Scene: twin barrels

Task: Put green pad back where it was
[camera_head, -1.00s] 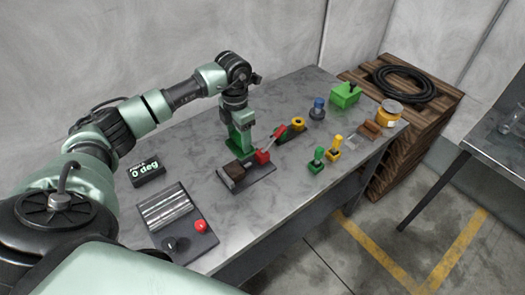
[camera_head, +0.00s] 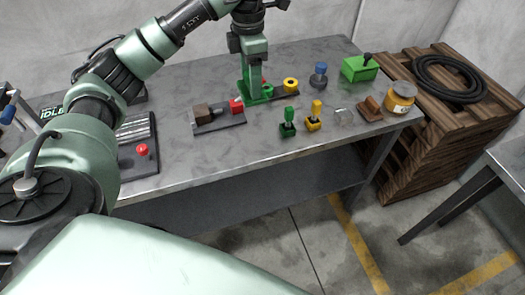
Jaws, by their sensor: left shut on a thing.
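My left gripper (camera_head: 256,82) is at the back of the grey workbench (camera_head: 195,160), pointing down, beside the yellow roll. It is shut on a small bright green piece (camera_head: 260,99), which looks like the green pad; the fingers are also green and partly hide it. I cannot tell whether the piece touches the bench top. My right gripper is out of view.
A dark plate with a brown block and red part (camera_head: 236,106) lies front left of the gripper. Green (camera_head: 288,123) and yellow (camera_head: 314,116) handled stamps stand front right. A yellow roll (camera_head: 291,85), blue-topped piece (camera_head: 319,76) and green box (camera_head: 360,68) stand farther right.

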